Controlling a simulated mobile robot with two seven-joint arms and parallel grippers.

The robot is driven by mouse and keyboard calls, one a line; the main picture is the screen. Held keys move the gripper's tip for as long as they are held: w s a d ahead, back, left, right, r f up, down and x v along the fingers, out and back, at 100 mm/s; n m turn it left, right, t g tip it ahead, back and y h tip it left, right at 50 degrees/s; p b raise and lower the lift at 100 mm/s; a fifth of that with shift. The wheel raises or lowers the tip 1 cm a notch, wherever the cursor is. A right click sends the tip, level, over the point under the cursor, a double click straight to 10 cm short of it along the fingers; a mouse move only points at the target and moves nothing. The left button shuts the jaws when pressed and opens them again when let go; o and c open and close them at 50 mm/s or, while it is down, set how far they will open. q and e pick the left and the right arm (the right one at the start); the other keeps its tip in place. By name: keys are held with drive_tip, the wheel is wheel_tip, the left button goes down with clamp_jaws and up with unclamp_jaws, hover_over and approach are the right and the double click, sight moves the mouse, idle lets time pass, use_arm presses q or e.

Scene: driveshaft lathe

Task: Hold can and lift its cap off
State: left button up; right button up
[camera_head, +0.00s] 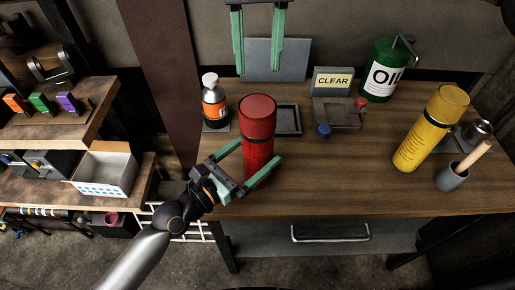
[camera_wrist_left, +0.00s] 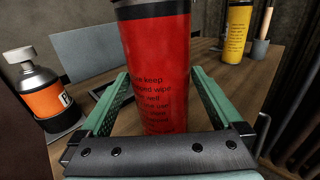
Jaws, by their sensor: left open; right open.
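A red can (camera_head: 258,153) with a red cap (camera_head: 257,110) stands upright near the front left of the wooden table. The can also fills the middle of the left wrist view (camera_wrist_left: 158,75), with dark print on its side and a black band near the top. My left gripper (camera_head: 251,167) is open, its green fingers on either side of the can's lower body. In the left wrist view a gap shows on both sides of the can. My right gripper (camera_head: 259,58) is open and empty, pointing down above the back of the table, behind and above the cap.
An orange-labelled bottle (camera_head: 214,103) stands left of the can. A dark tray (camera_head: 288,120) and a CLEAR sign (camera_head: 333,80) are behind it. A green oil can (camera_head: 382,72), a yellow can (camera_head: 431,130) and a grey cup (camera_head: 453,177) are right. The front middle of the table is clear.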

use_arm(q)
drive_tip(key=shift+w+d, duration=0.35)
clamp_jaws()
idle(0.8)
drive_tip(key=shift+s+f, duration=0.1)
drive_tip(key=shift+f, duration=0.15)
idle(1.0)
